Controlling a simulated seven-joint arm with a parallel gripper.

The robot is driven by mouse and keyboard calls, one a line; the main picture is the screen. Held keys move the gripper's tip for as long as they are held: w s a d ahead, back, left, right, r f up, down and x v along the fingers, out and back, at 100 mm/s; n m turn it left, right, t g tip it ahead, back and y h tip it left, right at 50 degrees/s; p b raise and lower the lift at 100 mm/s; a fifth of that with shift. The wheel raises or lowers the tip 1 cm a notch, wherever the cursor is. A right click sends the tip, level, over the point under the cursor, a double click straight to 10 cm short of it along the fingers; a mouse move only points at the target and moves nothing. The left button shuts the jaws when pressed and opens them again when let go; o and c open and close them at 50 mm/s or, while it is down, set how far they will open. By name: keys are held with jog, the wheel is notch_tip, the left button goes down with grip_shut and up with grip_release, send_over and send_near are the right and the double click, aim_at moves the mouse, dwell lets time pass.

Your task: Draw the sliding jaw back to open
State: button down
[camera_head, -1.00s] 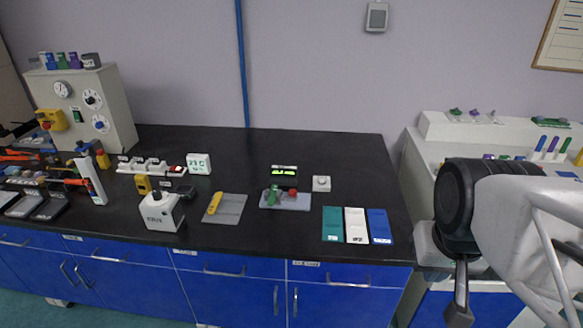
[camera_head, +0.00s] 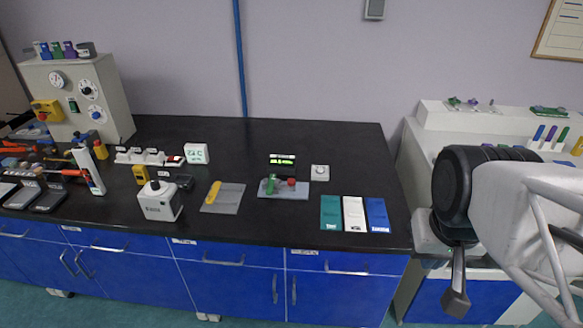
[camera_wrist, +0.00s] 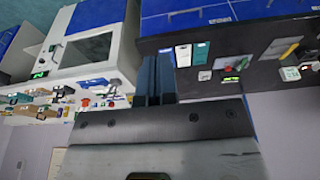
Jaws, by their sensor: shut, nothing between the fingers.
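A small fixture with a green block and a red knob (camera_head: 283,187) sits on a grey plate on the black bench, right of centre. It is probably the one with the sliding jaw, but it is too small to tell how far the jaw stands open. In the wrist view the fixture (camera_wrist: 231,78) shows at the right, small and far off. My gripper (camera_head: 456,301) hangs in front of the white unit at the right, well away from the fixture. Its dark blue fingers (camera_wrist: 155,78) are together and empty in the wrist view.
Behind the fixture is a lit green display (camera_head: 282,159); a white dial box (camera_head: 320,173) stands to its right. Teal, white and blue cards (camera_head: 353,214) lie nearer my arm. A yellow-handled tool (camera_head: 214,193) lies on a plate to the left. Bare bench lies behind.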

jog(key=c, duration=1.8)
grip_release()
